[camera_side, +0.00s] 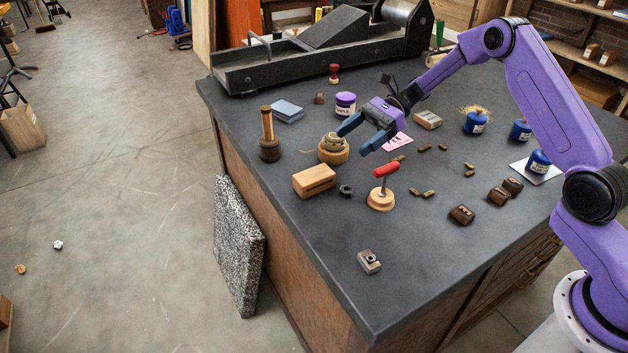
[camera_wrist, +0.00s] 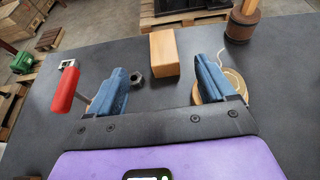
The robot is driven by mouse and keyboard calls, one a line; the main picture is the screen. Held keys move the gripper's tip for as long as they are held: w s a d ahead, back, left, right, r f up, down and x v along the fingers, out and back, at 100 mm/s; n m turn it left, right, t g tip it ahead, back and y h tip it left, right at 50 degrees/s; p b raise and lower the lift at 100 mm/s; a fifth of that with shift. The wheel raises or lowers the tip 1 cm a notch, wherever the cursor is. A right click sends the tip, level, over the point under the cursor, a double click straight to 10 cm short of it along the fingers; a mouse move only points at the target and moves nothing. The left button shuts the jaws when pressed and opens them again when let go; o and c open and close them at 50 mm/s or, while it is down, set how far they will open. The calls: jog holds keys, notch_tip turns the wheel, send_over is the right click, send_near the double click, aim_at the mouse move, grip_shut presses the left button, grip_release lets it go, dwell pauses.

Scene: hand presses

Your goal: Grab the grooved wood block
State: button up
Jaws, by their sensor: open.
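The grooved wood block (camera_side: 314,181) is a light tan block with a dark groove along its side, lying on the dark grey bench near its left edge in the side view. In the wrist view the block (camera_wrist: 164,54) shows beyond the fingertips, between the two fingers; its groove is not visible there. My gripper (camera_side: 354,138) has blue fingers and is open and empty, above the bench and to the upper right of the block. In the wrist view my gripper (camera_wrist: 166,82) has its fingers wide apart, with the block beyond them.
Close to the block are a dark hex nut (camera_side: 346,190), a red-handled stamp (camera_side: 382,200), a round wooden piece (camera_side: 333,150) and a wooden-handled tool (camera_side: 268,140). Ink jars, small type blocks and a press (camera_side: 320,50) stand farther off. The bench's front left is mostly clear.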

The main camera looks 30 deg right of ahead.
send_near(310, 176)
jog(key=a, duration=0.3)
jog(key=shift+s+f, duration=0.15)
jog(key=shift+f, duration=0.05)
jog(key=shift+f+x, duration=0.2)
jog(key=shift+x, duration=1.1)
jog(key=shift+f+x, duration=0.2)
jog(key=shift+x, duration=1.15)
jog(key=shift+d, duration=0.25)
jog(key=c, duration=1.1)
